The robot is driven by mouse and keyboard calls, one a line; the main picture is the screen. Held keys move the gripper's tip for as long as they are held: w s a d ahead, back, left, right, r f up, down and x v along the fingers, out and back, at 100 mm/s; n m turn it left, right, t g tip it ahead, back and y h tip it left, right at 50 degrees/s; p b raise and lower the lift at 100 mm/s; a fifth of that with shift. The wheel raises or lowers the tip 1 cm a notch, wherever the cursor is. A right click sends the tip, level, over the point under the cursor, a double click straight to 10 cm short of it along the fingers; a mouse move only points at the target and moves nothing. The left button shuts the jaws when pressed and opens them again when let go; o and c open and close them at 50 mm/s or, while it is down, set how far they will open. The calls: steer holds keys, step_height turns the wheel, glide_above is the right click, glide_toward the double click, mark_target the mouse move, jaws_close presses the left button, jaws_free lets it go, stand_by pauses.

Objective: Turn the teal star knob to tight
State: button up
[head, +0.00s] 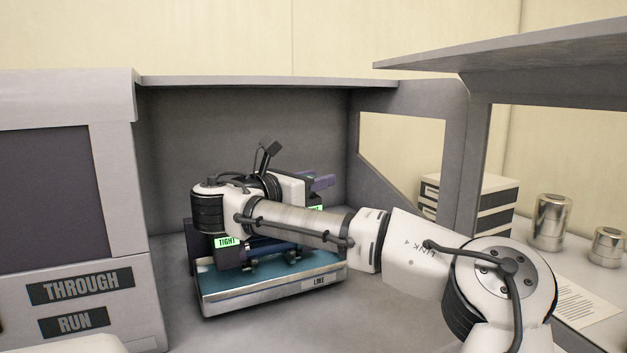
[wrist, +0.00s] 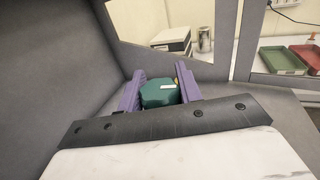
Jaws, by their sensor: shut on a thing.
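The teal star knob (wrist: 157,95) shows in the wrist view as a dark teal block with a white mark on top. My gripper (wrist: 161,80) has its two purple fingers on either side of the knob and is shut on it. In the head view my arm hides the knob, and only part of a purple finger (head: 322,182) shows. A green TIGHT label (head: 227,241) is visible at the left of the fixture. A second green label (head: 316,209) is mostly hidden behind my arm, so its word cannot be read.
A panel marked THROUGH and RUN (head: 80,287) stands at left. Metal cylinders (head: 551,222) stand at right. Red (wrist: 280,60) and green (wrist: 306,55) trays lie beyond the booth wall.

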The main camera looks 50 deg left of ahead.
steer(key=o, duration=1)
step_height(320, 180, up, 20)
